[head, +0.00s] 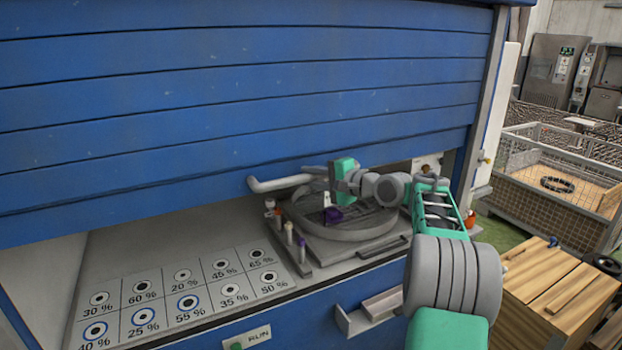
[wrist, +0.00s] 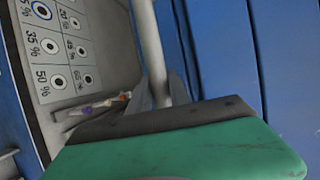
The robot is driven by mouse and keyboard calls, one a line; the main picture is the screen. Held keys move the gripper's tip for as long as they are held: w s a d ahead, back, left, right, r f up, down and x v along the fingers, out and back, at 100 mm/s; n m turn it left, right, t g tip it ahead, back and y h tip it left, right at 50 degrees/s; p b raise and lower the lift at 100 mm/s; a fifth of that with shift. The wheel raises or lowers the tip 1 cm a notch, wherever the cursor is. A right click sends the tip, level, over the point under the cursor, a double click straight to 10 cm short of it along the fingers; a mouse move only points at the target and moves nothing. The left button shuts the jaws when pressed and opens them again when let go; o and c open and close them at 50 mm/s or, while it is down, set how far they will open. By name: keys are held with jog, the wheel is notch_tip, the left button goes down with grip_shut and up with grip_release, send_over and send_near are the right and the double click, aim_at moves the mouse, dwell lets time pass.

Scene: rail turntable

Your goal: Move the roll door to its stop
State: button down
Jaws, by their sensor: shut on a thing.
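The roll door (head: 240,90) is a blue slatted shutter that covers the upper part of the cabinet in the head view. Its lower edge hangs above the worktop and leaves an opening below. A pale bar handle (head: 285,182) runs along the door's lower edge. My gripper (head: 335,180) is at the right part of this handle and is shut on it. In the wrist view the handle (wrist: 150,50) runs down into the dark jaw of my gripper (wrist: 165,105), with the blue door slats (wrist: 225,50) beside it. The gripper hides the handle's right end.
Under the door are a round turntable (head: 330,225), several small bottles and a panel of percentage marks (head: 180,290). A RUN button (head: 237,346) sits on the front. Wooden boxes (head: 545,290) and a wire-mesh crate (head: 550,205) stand at the right.

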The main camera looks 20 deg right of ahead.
jog(key=shift+r, duration=0.1)
jog(key=c, duration=1.4)
grip_release()
jog(key=shift+a, duration=0.1)
jog(key=shift+o, duration=1)
jog(key=b+v, duration=0.1)
jog(key=v, duration=0.2)
jog(key=b+v, duration=0.1)
jog(key=v, duration=0.3)
jog(key=shift+w+f, duration=0.1)
jog(key=shift+f, duration=0.1)
jog(key=shift+s+d+r, duration=0.2)
jog(key=shift+s+d, duration=0.15)
jog(key=shift+s, duration=0.1)
